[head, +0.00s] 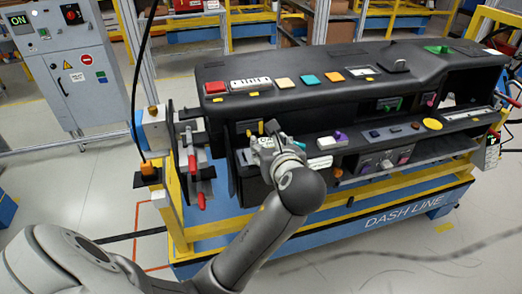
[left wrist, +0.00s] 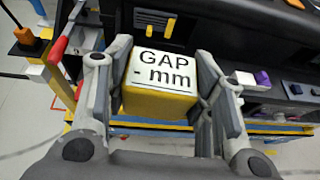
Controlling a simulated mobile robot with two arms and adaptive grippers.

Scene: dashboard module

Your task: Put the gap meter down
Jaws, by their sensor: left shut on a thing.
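The gap meter (left wrist: 160,102) is a yellow block with a white face reading "GAP - mm" in the left wrist view. My left gripper (left wrist: 157,80) is shut on it, one finger on each side. In the head view the left gripper (head: 276,146) is at the front left part of the black dashboard module (head: 340,95), by its lower shelf. The gap meter cannot be made out clearly there. I cannot tell whether it touches the module. My right gripper is not in view.
The module rests on a blue and yellow stand (head: 410,208) marked "DASH LINE". Coloured blocks and a white strip (head: 250,84) line its top. Red-handled clamps (head: 192,165) stand just left of the gripper. A yellow disc (head: 432,124) lies on the lower shelf at right.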

